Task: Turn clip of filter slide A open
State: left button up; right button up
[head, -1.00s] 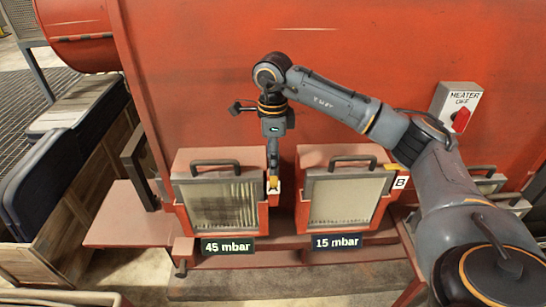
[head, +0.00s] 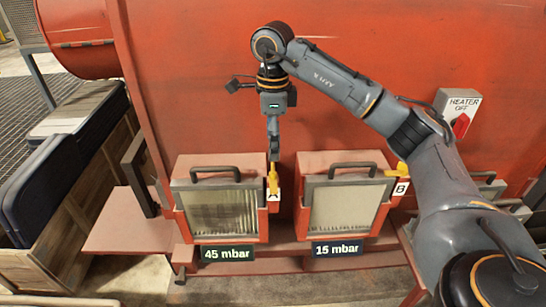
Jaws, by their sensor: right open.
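Filter slide A (head: 222,212) is the left framed filter, with streaked grey media and a dark handle on top, above a "45 mbar" sign (head: 228,253). Its yellow clip (head: 273,181) stands upright at the frame's upper right corner, in front of a white plate that it partly covers. My right gripper (head: 273,157) points down just above the clip's upper end. It is open, though its narrow fingers look close together from here; whether they touch the clip I cannot tell. My left gripper is out of view.
A heater switch box (head: 458,112) is on the red wall. Blue cases (head: 45,195) are at left.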

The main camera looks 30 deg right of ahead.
aim_at(272, 166)
notch_tip(272, 166, up, 5)
jog(key=shift+f, duration=0.1)
dwell(0.7)
